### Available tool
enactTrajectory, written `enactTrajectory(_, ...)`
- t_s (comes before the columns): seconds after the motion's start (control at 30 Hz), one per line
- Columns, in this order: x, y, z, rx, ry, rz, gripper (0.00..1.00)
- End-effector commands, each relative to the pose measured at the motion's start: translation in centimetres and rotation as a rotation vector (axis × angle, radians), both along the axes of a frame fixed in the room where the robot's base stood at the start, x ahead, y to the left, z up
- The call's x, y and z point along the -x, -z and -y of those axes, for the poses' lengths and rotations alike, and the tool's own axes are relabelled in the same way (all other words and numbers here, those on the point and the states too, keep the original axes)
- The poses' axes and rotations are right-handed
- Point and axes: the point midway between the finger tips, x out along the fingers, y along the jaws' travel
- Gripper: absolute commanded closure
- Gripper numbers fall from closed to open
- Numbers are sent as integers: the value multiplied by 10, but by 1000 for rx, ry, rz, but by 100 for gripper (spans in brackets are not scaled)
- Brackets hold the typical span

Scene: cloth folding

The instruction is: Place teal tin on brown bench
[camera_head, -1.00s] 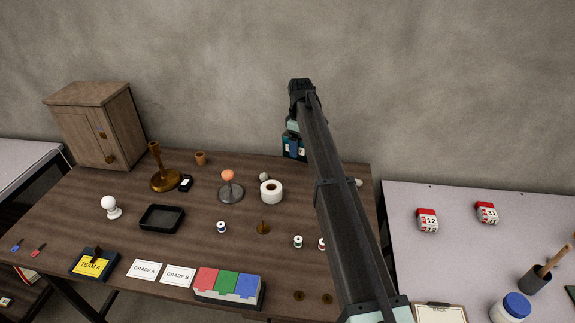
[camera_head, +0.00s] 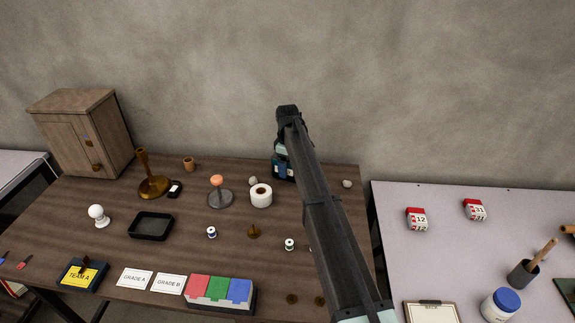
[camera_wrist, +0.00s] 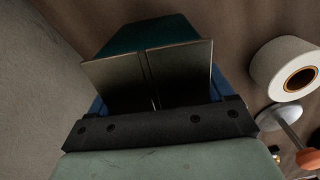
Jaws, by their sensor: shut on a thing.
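The teal tin (camera_wrist: 150,33) shows in the wrist view as a dark teal shape just beyond my gripper's fingers, which hide much of it. My gripper (camera_wrist: 148,75) is shut on it. In the head view my gripper (camera_head: 284,168) is at the back right of the brown bench (camera_head: 75,210), low by its rear edge, partly covered by my own arm. A dark teal and blue patch shows there, but tin and gripper are hard to tell apart. I cannot tell whether the tin touches the bench.
A white tape roll (camera_head: 261,196) and a stand with an orange knob (camera_head: 219,190) are left of my gripper. Small pale balls (camera_head: 347,184) lie near it. A wooden cabinet (camera_head: 85,133) stands at the back left. A grey table (camera_head: 455,250) is at the right.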

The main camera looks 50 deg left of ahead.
Motion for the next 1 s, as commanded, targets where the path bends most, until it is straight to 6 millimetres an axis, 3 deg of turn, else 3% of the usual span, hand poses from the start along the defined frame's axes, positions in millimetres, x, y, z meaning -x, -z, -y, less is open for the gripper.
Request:
enactTrajectory(0.07,0,2,0,0,0,0,61)
enactTrajectory(0.1,0,2,0,0,0,0,16)
enactTrajectory(0.27,0,2,0,0,0,0,1)
enactTrajectory(0.67,0,-9,0,-1,0,0,0)
enactTrajectory(1.0,0,-68,-1,-2,0,1,0)
